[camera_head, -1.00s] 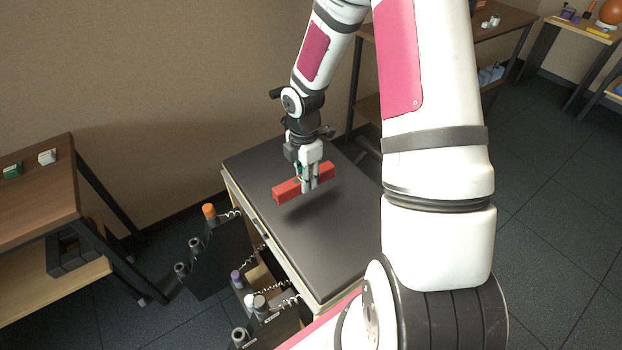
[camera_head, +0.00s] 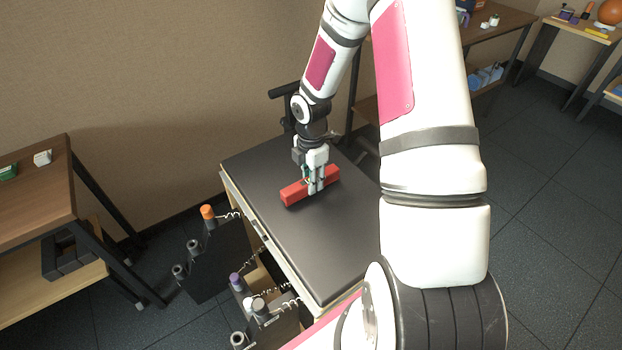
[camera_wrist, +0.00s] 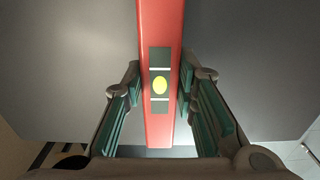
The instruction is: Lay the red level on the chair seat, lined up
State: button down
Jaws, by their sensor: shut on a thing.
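The red level (camera_head: 293,193) is a long red bar at the dark, flat chair seat (camera_head: 318,254). My gripper (camera_head: 314,190) is shut on the level near its middle, from above. In the head view the level lies very low over the seat or on it; I cannot tell whether it touches. It runs at a slant across the seat's far half. In the wrist view the level (camera_wrist: 160,28) runs upright between the green-padded fingers (camera_wrist: 160,103), with its yellow vial showing. The seat (camera_wrist: 65,60) fills the background there.
A wooden table (camera_head: 35,190) stands at the left with small items on it. A dark rack (camera_head: 215,262) with springs and capped handles hangs along the seat's left side. The near part of the seat is bare. More tables stand at the back right.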

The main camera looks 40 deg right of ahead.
jog(key=shift+f, duration=0.5)
jog(key=c, duration=1.3)
grip_release()
